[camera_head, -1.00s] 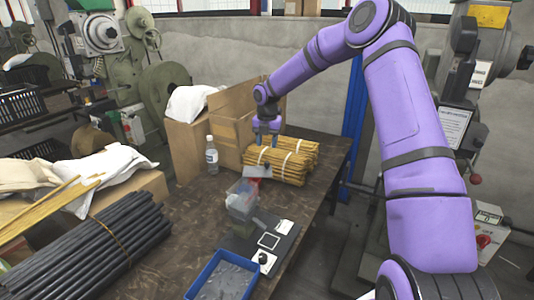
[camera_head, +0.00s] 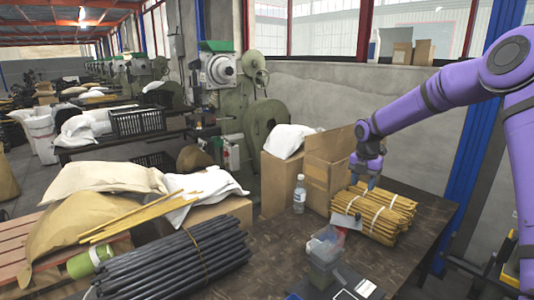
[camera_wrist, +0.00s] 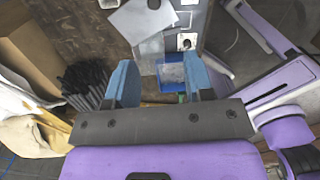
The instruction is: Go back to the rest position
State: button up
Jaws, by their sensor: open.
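My purple arm reaches in from the right in the head view. My gripper (camera_head: 368,178) hangs over the table beside the open cardboard box, just above the back of the bundle of yellow sticks (camera_head: 384,212). In the wrist view my gripper (camera_wrist: 160,85) shows two blue fingers set wide apart, with nothing held between them. The blue tray (camera_wrist: 172,76) shows below, beyond the gap between the fingers. The stick bundle lies on the dark table (camera_head: 425,240), tied with white bands.
An open cardboard box (camera_head: 325,170) and a clear bottle (camera_head: 299,195) stand close left of my gripper. Black rods (camera_head: 180,262) lie at the front left. A clear container (camera_head: 325,250) stands at the table's front. A blue post (camera_head: 470,165) rises behind my arm.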

jog(key=s+a+r+m+t+h, duration=0.1)
jog(key=s+a+r+m, duration=0.2)
jog(key=s+r+m, duration=0.5)
jog(key=s+a+r+m+t+h, duration=0.15)
jog(key=s+r+m, duration=0.35)
jog(key=s+r, duration=0.7)
jog(key=s+a+m+t+y, duration=0.1)
jog(key=s+m+t+y, duration=0.1)
jog(key=s+m, duration=1.1)
jog(key=s+y, duration=0.1)
jog(key=s, duration=1.1)
jog(key=shift+s+a+r+m, duration=0.15)
jog(key=shift+a+r+m, duration=0.15)
jog(key=shift+m, duration=0.1)
